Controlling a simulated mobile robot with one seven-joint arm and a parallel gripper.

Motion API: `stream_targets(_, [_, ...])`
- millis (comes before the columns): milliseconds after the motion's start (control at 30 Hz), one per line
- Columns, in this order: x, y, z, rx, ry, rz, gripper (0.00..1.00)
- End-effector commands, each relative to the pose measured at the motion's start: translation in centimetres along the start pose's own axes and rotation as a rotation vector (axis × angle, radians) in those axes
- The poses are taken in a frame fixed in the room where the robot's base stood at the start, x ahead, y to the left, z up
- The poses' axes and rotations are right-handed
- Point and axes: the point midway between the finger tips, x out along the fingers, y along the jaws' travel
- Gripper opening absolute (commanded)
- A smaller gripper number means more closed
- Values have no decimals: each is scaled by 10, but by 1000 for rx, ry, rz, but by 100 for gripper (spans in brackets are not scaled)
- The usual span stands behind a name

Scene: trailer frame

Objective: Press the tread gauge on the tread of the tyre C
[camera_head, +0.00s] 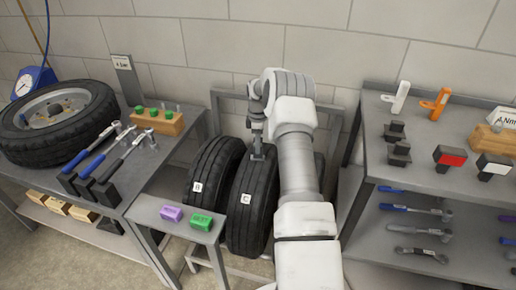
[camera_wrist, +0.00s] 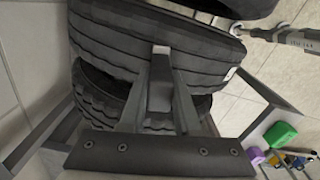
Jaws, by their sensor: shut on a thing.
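Tyre C (camera_head: 250,215) is a black tyre with a white C label, standing upright right of tyre B (camera_head: 205,172). My gripper (camera_head: 257,152) points down over the top of tyre C. In the wrist view my gripper (camera_wrist: 160,90) is shut on a grey block-like tool, the tread gauge (camera_wrist: 160,97). The gauge's pale end lies against the tread of tyre C (camera_wrist: 110,42) in the picture; I cannot tell whether it touches or hangs just above. Tyre B (camera_wrist: 95,88) is below it in the wrist view. My arm hides part of tyre C's right side.
A small stand (camera_head: 160,228) in front carries a purple block (camera_head: 171,214) and a green block (camera_head: 201,222). A left bench holds a lying tyre (camera_head: 55,120) and tools. A right shelf (camera_head: 440,178) holds several tools. Another tyre is partly behind my arm.

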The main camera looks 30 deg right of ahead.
Motion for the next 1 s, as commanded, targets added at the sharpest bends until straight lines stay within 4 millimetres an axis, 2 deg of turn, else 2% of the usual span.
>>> stream_targets(333, [-2,-1,0,0,-1,-3,0])
stream_targets(1000, [-57,0,0,0,0,-1,0])
